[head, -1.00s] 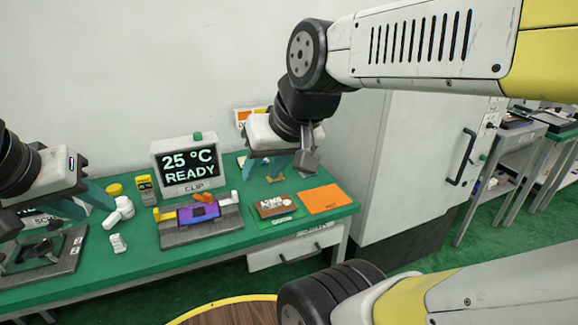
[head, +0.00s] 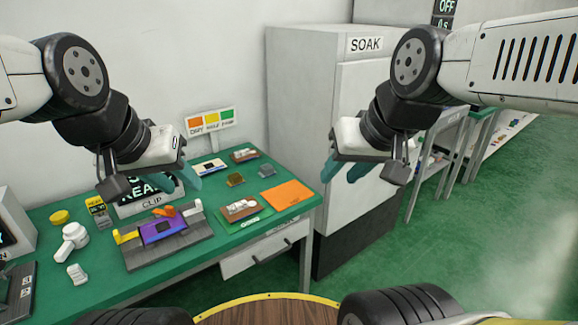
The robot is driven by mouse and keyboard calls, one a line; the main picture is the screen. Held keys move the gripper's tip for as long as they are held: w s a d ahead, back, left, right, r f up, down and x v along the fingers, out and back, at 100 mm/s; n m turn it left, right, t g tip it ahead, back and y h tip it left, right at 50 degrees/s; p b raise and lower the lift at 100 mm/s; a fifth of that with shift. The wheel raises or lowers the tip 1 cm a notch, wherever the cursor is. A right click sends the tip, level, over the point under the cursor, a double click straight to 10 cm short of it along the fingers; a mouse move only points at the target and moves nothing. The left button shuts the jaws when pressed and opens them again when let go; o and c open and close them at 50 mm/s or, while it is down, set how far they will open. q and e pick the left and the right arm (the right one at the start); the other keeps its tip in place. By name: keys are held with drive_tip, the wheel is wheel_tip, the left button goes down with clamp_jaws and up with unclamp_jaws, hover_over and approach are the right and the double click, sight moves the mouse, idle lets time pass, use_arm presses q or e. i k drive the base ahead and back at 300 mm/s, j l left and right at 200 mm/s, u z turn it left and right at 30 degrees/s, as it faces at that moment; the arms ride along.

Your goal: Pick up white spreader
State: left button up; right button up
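A small white piece with a flared foot (head: 77,273) stands near the left front of the green bench and may be the white spreader; I cannot be sure. A larger white object with a round knob and a handle-like part (head: 73,238) lies just behind it. My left gripper (head: 183,184) hangs above the back of the bench, right of both white objects, in front of the display. Its teal fingers look apart, with nothing seen between them. My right gripper (head: 345,169) is off the bench's right end, before the cabinet; its teal fingers look apart and empty.
A grey fixture (head: 190,240) holds a purple part, with yellow and white levers. A brown board (head: 240,209) and an orange sheet (head: 287,194) lie to its right. The display (head: 150,203) is partly hidden. The SOAK cabinet (head: 345,110) stands beyond the bench's right end.

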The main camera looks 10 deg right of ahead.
sight(76, 273)
drive_tip(key=u, duration=1.75)
drive_tip(key=i+l+u, duration=0.1)
drive_tip(key=l+u, duration=0.4)
drive_tip(key=i+l+u, duration=0.1)
drive_tip(key=l+u, duration=0.25)
drive_tip(key=u, duration=0.15)
